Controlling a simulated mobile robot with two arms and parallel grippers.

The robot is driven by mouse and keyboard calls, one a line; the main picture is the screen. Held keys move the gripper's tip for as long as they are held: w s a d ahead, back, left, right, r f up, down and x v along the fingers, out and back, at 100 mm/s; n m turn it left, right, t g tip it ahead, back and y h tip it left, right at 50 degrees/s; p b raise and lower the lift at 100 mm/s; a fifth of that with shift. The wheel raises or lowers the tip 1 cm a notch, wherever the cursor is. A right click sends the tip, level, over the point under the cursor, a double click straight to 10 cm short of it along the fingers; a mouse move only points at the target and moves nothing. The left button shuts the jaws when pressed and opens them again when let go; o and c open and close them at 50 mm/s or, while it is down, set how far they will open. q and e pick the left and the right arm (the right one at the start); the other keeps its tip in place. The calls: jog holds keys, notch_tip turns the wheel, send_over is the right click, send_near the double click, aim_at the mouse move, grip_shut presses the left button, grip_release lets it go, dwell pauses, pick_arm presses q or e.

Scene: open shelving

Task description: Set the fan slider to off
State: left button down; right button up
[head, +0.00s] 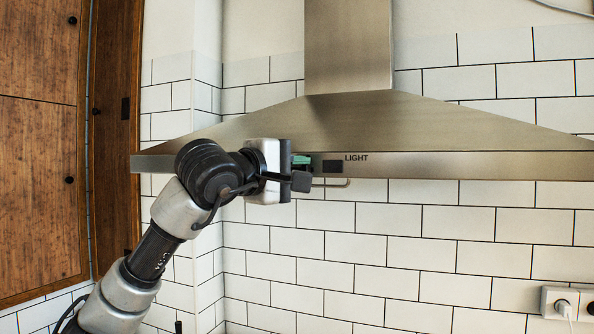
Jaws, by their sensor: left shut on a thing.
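The steel range hood (440,165) hangs on the tiled wall, with a front strip along its lower edge. My left gripper (300,172) is up against the strip, just left of the dark switch. It is shut on a small part there, which it mostly hides. A little green (301,159) shows at its tips. The fan slider's position and any fan label cannot be made out behind the gripper. My right gripper is out of view.
A thin rail (335,184) sticks out below the strip, close to my left gripper. Wooden cabinets (40,190) stand at the left. A wall socket with plugs (565,303) is at the lower right. The space below the hood to the right is clear.

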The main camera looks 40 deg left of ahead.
pick_arm(q)
jog(key=s+a, duration=0.1)
jog(key=a, duration=0.5)
jog(key=shift+s, duration=0.2)
jog(key=c, duration=1)
grip_release()
jog(key=shift+s+a, duration=0.1)
jog(key=shift+a, duration=0.15)
jog(key=shift+d+b, duration=0.1)
jog(key=shift+b, duration=0.2)
